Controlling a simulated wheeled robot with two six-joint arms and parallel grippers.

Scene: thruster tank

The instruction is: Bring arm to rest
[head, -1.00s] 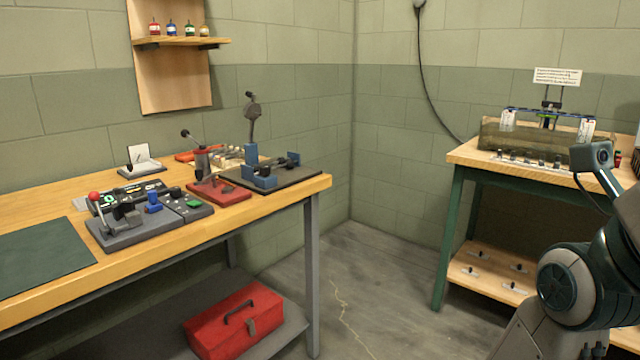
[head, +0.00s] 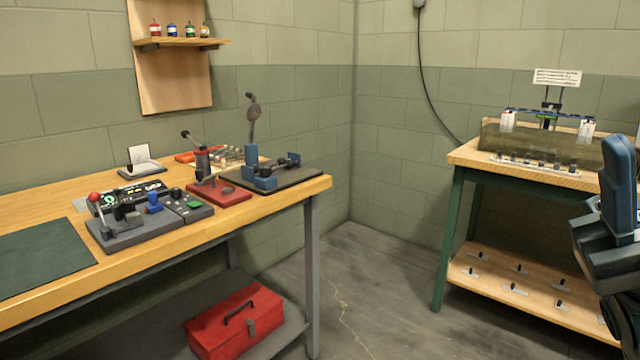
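Part of my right arm shows at the right edge of the head view. Its gripper (head: 618,190) has a blue upright finger-like part above a dark body, and it is partly cut off by the picture edge. It is in front of the tank table, and I see nothing clearly held in it. Whether it is open or shut does not show. My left arm and gripper are not in view.
A wooden workbench (head: 50,203) at left carries a lever controller (head: 120,228), a red-based press (head: 218,192) and a dark fixture plate (head: 285,181). A red toolbox (head: 235,320) sits below. The tank (head: 540,142) stands on a green-legged table (head: 470,158). Floor between is clear.

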